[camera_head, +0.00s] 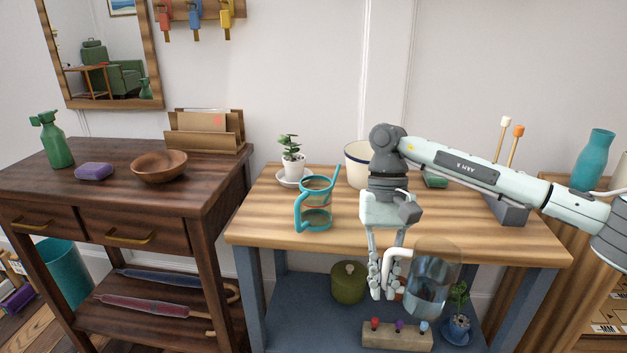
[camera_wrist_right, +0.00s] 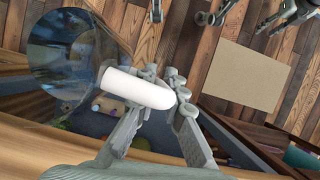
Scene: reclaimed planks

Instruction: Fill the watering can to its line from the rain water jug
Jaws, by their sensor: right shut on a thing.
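The watering can (camera_head: 327,221) stands upright on the wooden table, a small clear vessel with teal rim, handle and spout. My right gripper (camera_head: 388,285) is shut on the white handle of the clear rain water jug (camera_head: 436,268). The jug hangs in front of the table's front edge, right of the can and apart from it, slightly tilted, with bluish water in its lower part. In the right wrist view the fingers (camera_wrist_right: 152,100) close around the handle of the jug (camera_wrist_right: 75,60). Grey parts at that view's top may be my left gripper, unclear.
A potted plant (camera_head: 292,160) on a saucer stands behind the can. A cream pot (camera_head: 356,163) is partly hidden by my right arm. The lower shelf holds a green lidded pot (camera_head: 348,284) and a block with knobs (camera_head: 397,338). The table's front left is clear.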

